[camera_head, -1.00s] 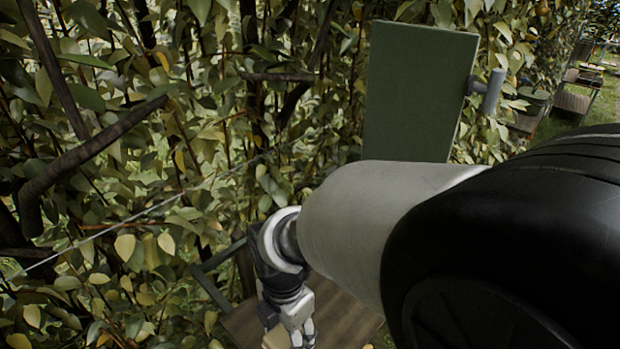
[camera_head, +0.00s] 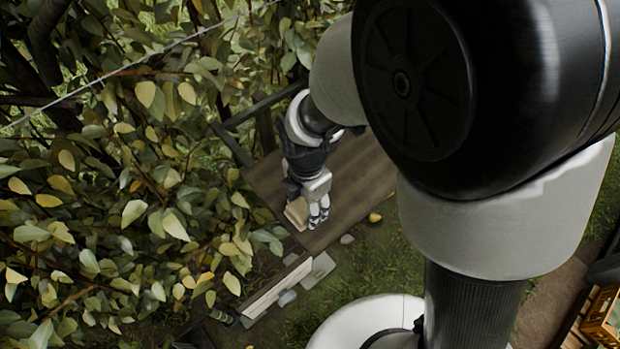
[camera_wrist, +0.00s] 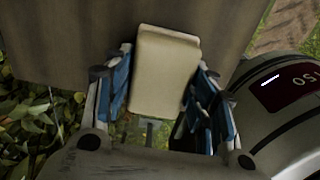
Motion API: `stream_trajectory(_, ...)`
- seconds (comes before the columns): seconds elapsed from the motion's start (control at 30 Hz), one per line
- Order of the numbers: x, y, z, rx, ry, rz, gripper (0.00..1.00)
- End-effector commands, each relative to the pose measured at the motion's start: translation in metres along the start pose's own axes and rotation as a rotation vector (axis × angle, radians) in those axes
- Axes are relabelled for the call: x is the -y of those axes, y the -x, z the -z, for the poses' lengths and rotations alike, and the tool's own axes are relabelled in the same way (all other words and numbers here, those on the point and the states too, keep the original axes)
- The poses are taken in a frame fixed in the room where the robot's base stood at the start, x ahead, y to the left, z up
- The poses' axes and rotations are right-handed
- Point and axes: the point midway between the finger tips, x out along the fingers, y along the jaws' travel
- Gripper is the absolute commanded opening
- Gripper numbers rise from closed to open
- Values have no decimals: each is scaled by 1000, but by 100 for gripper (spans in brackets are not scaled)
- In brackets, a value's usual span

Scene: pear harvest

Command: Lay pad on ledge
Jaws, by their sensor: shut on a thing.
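The pad (camera_head: 296,214) is a small beige block with rounded edges. My gripper (camera_head: 314,214) is shut on it, with the fingers pointing down in the head view. In the wrist view the pad (camera_wrist: 165,72) sits between the blue-lined fingers of my gripper (camera_wrist: 168,98) and sticks out past their tips. The ledge (camera_head: 362,180) is a brown wooden board beside the foliage. In the head view the pad overlaps its near left edge. The ledge (camera_wrist: 70,40) fills the top of the wrist view behind the pad. Whether the pad touches it I cannot tell.
Dense leafy branches (camera_head: 130,200) and a thin wire (camera_head: 130,68) fill the left. A dark rail (camera_head: 232,146) runs by the ledge's far left side. A pale plank (camera_head: 277,287) lies lower down. The ledge's right part looks clear. A wooden crate (camera_head: 604,318) stands lower right.

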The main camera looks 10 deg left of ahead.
Motion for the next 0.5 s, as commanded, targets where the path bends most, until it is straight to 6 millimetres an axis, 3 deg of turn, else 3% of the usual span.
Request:
stream_trajectory(0.03, 0, -3, 0, 0, 0, 0, 29)
stream_trajectory(0.07, 0, -3, 0, 0, 0, 1, 52)
stream_trajectory(0.33, 0, -2, 0, 0, 0, 0, 70)
stream_trajectory(0.5, 0, -2, 0, 0, 0, 0, 71)
